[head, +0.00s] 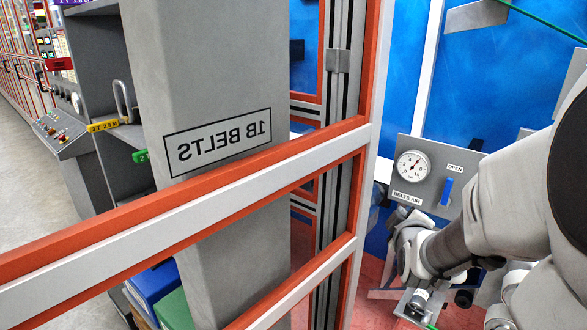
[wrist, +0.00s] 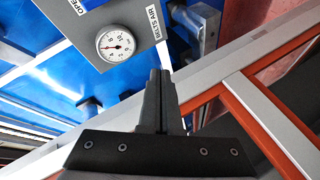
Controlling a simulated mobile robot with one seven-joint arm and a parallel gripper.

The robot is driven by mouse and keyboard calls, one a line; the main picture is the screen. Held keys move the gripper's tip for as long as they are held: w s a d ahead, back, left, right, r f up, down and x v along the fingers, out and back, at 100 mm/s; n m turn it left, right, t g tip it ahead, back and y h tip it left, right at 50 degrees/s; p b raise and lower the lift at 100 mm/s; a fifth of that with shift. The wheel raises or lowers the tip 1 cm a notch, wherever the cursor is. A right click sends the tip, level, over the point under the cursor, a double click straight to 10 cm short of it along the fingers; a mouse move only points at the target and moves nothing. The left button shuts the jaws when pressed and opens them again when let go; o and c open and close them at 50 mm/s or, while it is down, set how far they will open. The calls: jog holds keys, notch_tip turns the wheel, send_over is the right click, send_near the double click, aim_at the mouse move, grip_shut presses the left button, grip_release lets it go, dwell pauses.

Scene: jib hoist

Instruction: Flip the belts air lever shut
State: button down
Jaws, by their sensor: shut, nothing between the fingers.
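The belts air panel (head: 436,150) is a grey plate with a round white gauge (head: 412,165) and a "BELTS AIR" label (head: 407,199). The blue lever (head: 447,192) stands upright on it, just below the "OPEN" label (head: 455,169). In the wrist view the panel (wrist: 130,62) and gauge (wrist: 116,44) show at the top. A bit of blue shows at the top edge there, but I cannot tell if it is the lever. My gripper (wrist: 160,72) is shut and empty, its tips apparently short of the panel's lower edge. In the head view my arm is below and right of the panel.
An orange and grey frame rail (head: 200,200) crosses the foreground, and it also shows right of my gripper in the wrist view (wrist: 225,90). A grey post (head: 215,80) bears a mirrored "1B BELTS" sign. Blue wall panels (head: 480,90) stand behind. A control desk (head: 65,135) is far left.

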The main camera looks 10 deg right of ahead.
aim_at(447, 193)
jog(key=d+n+t+h, duration=0.1)
jog(key=d+n, duration=0.1)
jog(key=d+r+n+t+h+b, duration=0.1)
jog(key=d+n+h, duration=0.1)
jog(key=d, duration=0.1)
jog(key=shift+s+r, duration=0.1)
jog(key=shift+r, duration=0.1)
jog(key=p+x, duration=0.4)
jog(key=x, duration=0.1)
jog(key=p+x, duration=0.4)
jog(key=x, duration=0.1)
jog(key=shift+s+d+r, duration=0.1)
jog(key=shift+r, duration=0.2)
jog(key=s+d+p, duration=0.1)
jog(key=s+d, duration=0.1)
jog(key=s, duration=0.1)
jog(key=shift+d, duration=0.3)
